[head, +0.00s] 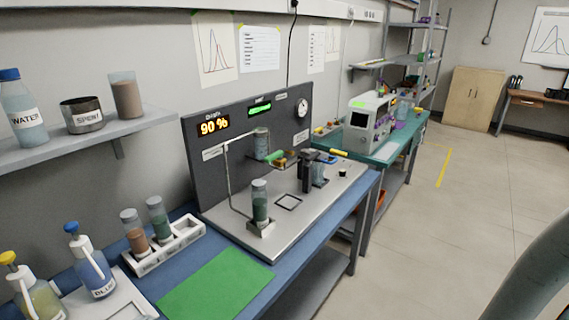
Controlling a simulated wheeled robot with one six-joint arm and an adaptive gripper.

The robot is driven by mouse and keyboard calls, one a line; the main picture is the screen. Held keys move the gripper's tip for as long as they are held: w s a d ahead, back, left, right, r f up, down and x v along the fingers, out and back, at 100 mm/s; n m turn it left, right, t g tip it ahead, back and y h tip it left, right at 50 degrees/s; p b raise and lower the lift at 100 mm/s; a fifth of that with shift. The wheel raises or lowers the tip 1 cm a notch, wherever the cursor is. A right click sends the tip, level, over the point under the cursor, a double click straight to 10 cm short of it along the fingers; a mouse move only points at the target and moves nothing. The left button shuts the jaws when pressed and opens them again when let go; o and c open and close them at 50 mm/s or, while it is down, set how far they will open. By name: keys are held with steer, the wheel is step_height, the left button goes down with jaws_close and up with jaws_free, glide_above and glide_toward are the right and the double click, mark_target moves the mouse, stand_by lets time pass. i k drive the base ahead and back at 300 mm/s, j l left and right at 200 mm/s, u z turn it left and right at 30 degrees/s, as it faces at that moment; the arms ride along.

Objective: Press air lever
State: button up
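The classifier rig (235,205) stands on the blue bench, with a grey metal base and a dark upright panel (205,165). The panel carries an orange "90 %" display (214,126), a lit green display (260,110) and a round dial (303,107). A small green part (274,156) sticks out in front of the panel beside a clear cylinder (261,143). A black upright part (306,172) stands on the right of the base. I cannot tell which part is the air lever. A capped jar with dark green contents (260,205) stands on the base. My gripper is not in view.
A white rack (185,240) with two vials, a green mat (214,288) and pump bottles (92,268) lie left and in front. A wall shelf (110,130) holds containers. A second bench (405,135) stands behind. The floor (455,215) at right is clear.

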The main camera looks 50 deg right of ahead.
mark_target(333, 151)
steer(key=l+z, duration=0.3)
steer(key=z, duration=0.15)
steer(key=i+l+z, duration=0.15)
steer(key=z, duration=0.35)
steer(key=i+l+z, duration=0.15)
steer(key=l+z, duration=0.3)
steer(key=i+l+z, duration=0.15)
steer(key=i+l, duration=0.4)
steer(key=i+l+z, duration=0.2)
steer(key=i+l, duration=0.3)
steer(key=i, duration=0.3)
steer(key=i+j, duration=0.1)
steer(key=j, duration=0.55)
steer(key=i, duration=0.05)
